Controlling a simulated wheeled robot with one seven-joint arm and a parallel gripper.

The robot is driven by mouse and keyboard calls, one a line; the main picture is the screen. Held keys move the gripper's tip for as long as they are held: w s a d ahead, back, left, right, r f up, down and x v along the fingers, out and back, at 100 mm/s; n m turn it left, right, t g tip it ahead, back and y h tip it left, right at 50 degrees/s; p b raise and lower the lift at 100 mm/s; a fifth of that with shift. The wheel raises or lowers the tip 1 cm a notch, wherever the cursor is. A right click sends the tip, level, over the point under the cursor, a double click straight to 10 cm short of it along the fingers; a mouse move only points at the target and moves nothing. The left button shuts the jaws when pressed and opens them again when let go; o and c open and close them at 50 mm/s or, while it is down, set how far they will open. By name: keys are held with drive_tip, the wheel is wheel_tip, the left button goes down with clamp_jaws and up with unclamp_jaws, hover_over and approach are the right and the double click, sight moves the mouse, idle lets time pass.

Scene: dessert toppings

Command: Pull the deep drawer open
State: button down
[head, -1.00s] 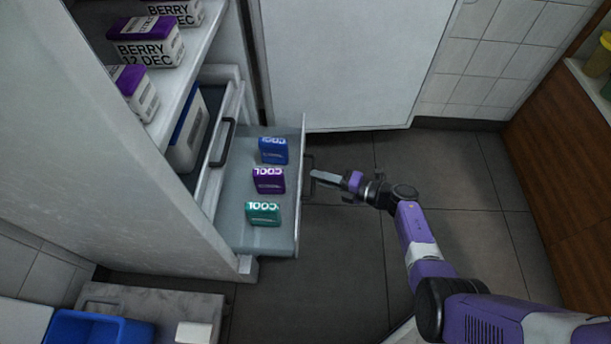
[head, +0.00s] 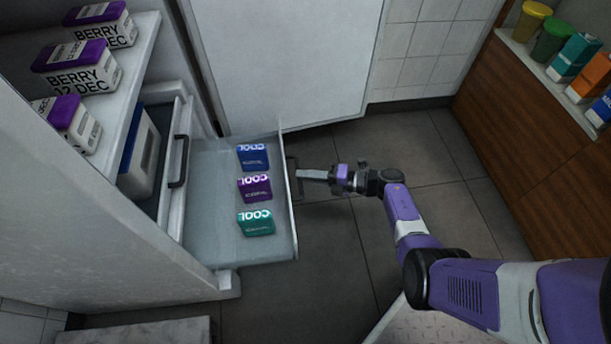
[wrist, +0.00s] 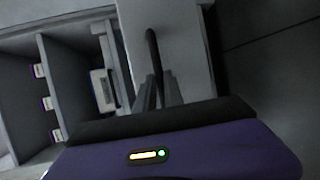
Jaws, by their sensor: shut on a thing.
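The deep drawer (head: 205,245) stands pulled out from the white cabinet. Blue (head: 253,157), purple (head: 254,188) and teal (head: 255,222) "COOL" packs lie in it in a row. My gripper (head: 302,175) is at the outer side of the drawer front, shut on the dark bar handle (head: 291,185). In the wrist view the handle (wrist: 153,50) runs down between the two fingers (wrist: 158,92). The fingertips are small and partly dark in both views.
A second drawer with a dark handle (head: 179,160) sits further in. Labelled berry tubs (head: 78,68) stand on the shelf above. The open white door (head: 290,60) is behind the drawer. Grey floor (head: 400,145) is clear to the right. A wooden counter (head: 540,120) stands far right.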

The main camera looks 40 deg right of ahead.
drive_tip(key=c, duration=1.5)
unclamp_jaws()
drive_tip(key=shift+o, duration=0.2)
drive_tip(key=p+v, duration=0.2)
drive_tip(key=v, duration=0.5)
drive_tip(key=shift+s+d, duration=0.15)
drive_tip(key=shift+s, duration=0.2)
